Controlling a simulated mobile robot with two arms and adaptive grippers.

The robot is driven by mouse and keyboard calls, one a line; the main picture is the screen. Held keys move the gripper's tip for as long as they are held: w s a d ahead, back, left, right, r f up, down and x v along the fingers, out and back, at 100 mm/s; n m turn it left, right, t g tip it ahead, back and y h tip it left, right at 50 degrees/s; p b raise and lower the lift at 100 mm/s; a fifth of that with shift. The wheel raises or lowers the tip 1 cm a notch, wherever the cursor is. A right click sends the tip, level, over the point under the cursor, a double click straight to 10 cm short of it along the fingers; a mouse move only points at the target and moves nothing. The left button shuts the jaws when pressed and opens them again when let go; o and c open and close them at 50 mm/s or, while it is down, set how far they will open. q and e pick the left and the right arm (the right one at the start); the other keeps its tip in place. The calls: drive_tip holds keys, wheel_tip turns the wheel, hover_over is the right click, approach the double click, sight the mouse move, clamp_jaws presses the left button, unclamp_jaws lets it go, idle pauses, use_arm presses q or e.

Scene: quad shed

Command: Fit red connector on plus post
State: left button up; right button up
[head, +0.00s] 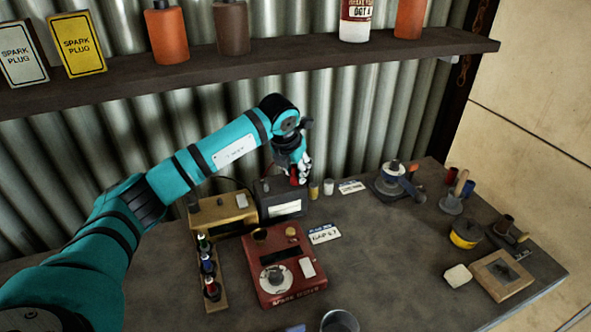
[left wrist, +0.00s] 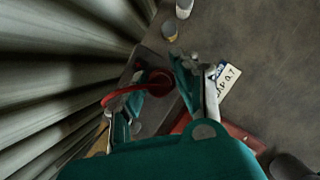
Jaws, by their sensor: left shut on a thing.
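My left gripper (head: 301,168) reaches down over the back right part of a dark grey box (head: 283,205) that looks like the battery. It is shut on the red connector (left wrist: 158,82), which shows between its fingers in the left wrist view with a red cable (left wrist: 118,97) curving off to the left. In the head view only a small red bit of the connector (head: 293,180) shows beside the fingers. The plus post is hidden behind the gripper and connector, so I cannot tell whether the connector touches it. My right gripper is not in view.
A gold box (head: 223,216) stands left of the dark box, and a red box (head: 284,268) stands in front. A rack of small bottles (head: 212,280) is at the left. Small jars (head: 328,186) stand close on the right. A shelf (head: 260,60) hangs above. The bench's middle right is clear.

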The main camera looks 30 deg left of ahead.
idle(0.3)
use_arm(q)
drive_tip(key=o, duration=1.5)
drive_tip(key=shift+o, duration=0.2)
drive_tip(key=shift+r, duration=0.15)
